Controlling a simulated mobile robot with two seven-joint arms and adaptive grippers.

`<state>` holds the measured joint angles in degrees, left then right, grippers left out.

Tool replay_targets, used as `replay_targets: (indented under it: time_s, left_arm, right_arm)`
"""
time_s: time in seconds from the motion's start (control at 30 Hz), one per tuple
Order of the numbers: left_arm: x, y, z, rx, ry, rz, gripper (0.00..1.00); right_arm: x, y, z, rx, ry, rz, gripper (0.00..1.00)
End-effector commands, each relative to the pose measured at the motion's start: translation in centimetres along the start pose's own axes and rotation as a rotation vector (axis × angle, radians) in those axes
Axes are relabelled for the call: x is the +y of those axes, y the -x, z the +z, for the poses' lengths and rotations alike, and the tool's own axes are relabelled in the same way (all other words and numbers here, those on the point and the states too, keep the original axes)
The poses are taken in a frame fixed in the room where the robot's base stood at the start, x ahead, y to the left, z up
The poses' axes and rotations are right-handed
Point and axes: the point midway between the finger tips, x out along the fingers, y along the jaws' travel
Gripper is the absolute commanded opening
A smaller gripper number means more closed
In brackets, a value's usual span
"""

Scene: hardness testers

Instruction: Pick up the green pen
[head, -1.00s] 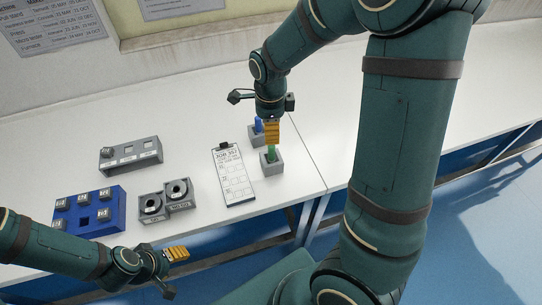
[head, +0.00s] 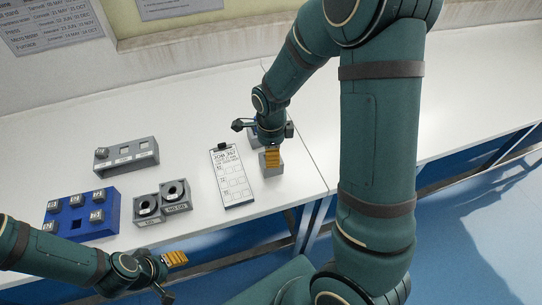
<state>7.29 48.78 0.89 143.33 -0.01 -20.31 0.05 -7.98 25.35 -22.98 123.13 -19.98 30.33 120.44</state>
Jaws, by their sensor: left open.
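The green pen does not show now; the fingers of my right gripper (head: 272,158) cover the spot above its small grey holder (head: 273,170). The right gripper points down at this holder, and I cannot see whether its fingers are around the pen or shut on it. My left gripper (head: 175,259) is open and empty, low in the picture near the table's front edge, well away from the pen holder.
A clipboard (head: 233,183) lies left of the pen holder. Further left are two grey ring blocks (head: 148,206), a blue tray (head: 112,222) with several small blocks, and a grey rack (head: 135,153). A second holder behind is mostly hidden by my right gripper. The white table (head: 400,110) is clear at right.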

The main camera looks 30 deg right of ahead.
Motion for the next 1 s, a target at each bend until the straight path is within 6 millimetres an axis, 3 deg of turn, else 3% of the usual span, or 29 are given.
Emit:
replay_targets:
  time_s: [0.07,0.2,0.23,0.67,1.0]
  left_arm:
    - [0.0,0.0,0.0,0.000,0.000,0.000,0.57]
    - [0.0,0.0,0.0,0.000,0.000,0.000,0.57]
    - [0.0,0.0,0.0,0.000,0.000,0.000,0.57]
    - [0.1,0.2,0.0,-0.001,0.000,0.000,0.57]
    - [0.8,2.0,0.2,-0.009,0.002,0.000,0.57]
  right_arm:
    - [0.0,0.1,0.0,0.000,0.000,0.000,0.56]
    - [0.0,0.1,0.0,0.000,0.000,0.000,0.07]
    - [0.0,0.1,0.0,0.000,0.000,0.000,0.00]
    - [0.0,0.5,0.0,0.000,0.000,-0.001,0.00]
    - [-0.1,6.5,0.1,-0.003,0.000,-0.003,0.00]
